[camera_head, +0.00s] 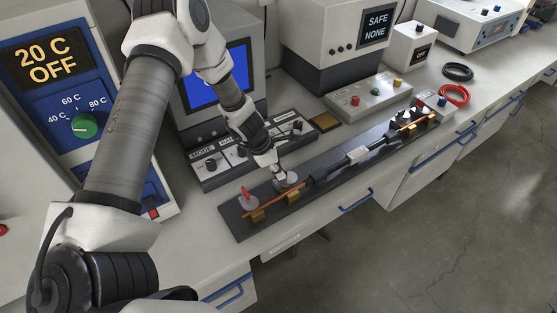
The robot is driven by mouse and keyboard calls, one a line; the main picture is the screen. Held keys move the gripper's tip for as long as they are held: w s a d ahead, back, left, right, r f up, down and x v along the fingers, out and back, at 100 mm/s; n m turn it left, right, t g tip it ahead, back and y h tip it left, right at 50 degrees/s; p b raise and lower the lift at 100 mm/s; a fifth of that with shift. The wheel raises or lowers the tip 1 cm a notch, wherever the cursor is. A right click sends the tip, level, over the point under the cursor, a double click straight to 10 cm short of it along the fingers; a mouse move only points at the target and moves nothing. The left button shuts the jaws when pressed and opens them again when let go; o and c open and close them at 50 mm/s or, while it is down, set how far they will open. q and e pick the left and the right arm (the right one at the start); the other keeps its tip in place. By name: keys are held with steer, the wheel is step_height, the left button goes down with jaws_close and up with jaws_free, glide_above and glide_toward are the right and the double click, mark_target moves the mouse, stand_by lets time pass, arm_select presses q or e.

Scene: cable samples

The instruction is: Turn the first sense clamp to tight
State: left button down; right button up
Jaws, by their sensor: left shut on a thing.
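A dark sample board (332,176) lies along the bench, with a copper-coloured rod or cable (268,207) held along it in brass-coloured blocks (258,216). Near its left end stands a grey round clamp with a red lever (245,194). A second grey round clamp (291,180) stands just right of it. My left gripper (279,174) points down at this second clamp and is shut on its handle, which the fingers mostly hide. I cannot read which clamp is labelled first sense. My right gripper is out of view.
Red (454,95) and black (457,71) cable coils lie at right. The bench's front edge runs close to the board.

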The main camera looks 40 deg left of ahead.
arm_select(q)
steer(key=m+p, duration=0.1)
steer(key=m+g+p, duration=0.1)
steer(key=m, duration=0.1)
steer(key=shift+r+h+p, duration=0.2)
steer(key=shift+h+p, duration=0.1)
steer(key=shift+p, duration=0.1)
steer(key=shift+w+f+m+g+p, duration=0.15)
steer(key=shift+m+g+p, duration=0.2)
steer(key=shift+m, duration=0.95)
steer(key=m, duration=0.1)
steer(key=m+g, duration=0.1)
steer(key=shift+f+m+h, duration=0.2)
steer(key=shift+m+h, duration=0.1)
steer(key=shift+m, duration=0.1)
steer(key=shift+w+m+g+b, duration=0.1)
steer(key=shift+m+g+b, duration=1.1)
steer(key=shift+m, duration=1)
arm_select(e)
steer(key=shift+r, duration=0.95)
arm_select(q)
steer(key=c, duration=1.3)
jaws_free()
steer(key=shift+o, duration=0.2)
steer(key=shift+d+r, duration=0.1)
steer(key=shift+d, duration=0.05)
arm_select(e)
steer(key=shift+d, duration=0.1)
